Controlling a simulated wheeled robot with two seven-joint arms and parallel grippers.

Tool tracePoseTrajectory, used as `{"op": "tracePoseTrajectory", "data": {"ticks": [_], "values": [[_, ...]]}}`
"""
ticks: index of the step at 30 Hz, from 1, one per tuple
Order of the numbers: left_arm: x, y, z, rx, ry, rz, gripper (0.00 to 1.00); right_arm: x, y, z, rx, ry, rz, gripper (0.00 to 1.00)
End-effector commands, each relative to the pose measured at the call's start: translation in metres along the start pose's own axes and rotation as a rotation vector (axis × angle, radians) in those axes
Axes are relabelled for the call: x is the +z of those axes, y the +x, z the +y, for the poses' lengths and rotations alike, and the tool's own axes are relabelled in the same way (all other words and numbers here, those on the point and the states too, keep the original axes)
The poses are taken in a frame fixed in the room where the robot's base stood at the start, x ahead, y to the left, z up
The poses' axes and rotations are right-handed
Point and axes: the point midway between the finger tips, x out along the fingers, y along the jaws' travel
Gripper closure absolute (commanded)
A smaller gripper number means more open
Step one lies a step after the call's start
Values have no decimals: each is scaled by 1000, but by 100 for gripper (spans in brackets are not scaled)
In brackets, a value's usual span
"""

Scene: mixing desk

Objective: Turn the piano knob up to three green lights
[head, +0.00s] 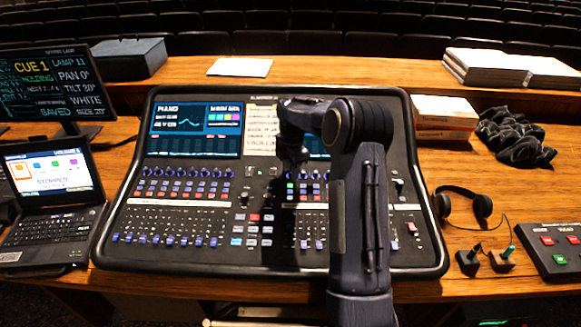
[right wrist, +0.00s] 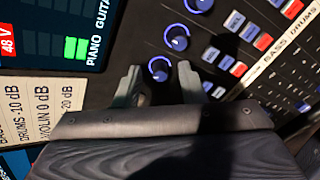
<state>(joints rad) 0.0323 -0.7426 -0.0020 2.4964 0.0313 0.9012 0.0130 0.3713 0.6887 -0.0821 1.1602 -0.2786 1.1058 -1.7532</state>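A dark knob with a blue-lit ring (right wrist: 159,69) is the console knob roughly in line with that label. My right gripper (right wrist: 160,82) is open, with one fingertip on either side of this knob and visible gaps between. Whether a finger touches it I cannot tell. In the head view my right arm (head: 362,190) reaches over the mixing console (head: 130,250), and its dark wrist hides part of the knob row and screen. My left gripper is not in view.
More blue-ringed knobs (right wrist: 177,38) stand close beside the gripper in the same row. A laptop (head: 50,205) and monitor stand left of the console. Headphones (head: 463,204), small joysticks and a button box (head: 553,250) are at right. Papers and boxes lie behind.

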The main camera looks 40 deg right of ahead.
Motion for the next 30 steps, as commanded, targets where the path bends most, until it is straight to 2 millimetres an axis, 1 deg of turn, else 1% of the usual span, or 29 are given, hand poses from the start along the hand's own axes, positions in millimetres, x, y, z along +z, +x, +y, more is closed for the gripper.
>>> {"op": "tracePoseTrajectory", "data": {"ticks": [6,8,12,15,23,30], "values": [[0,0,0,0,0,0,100,0,1,0,1,1,0,63],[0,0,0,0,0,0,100,0,1,0,1,0,0,70],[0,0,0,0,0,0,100,0,0,0,1,0,0,88],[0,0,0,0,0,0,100,0,0,0,1,0,0,100],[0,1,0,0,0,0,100,0,0,0,2,17,1,100],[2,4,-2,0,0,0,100,0,0,0,9,125,5,100]]}}
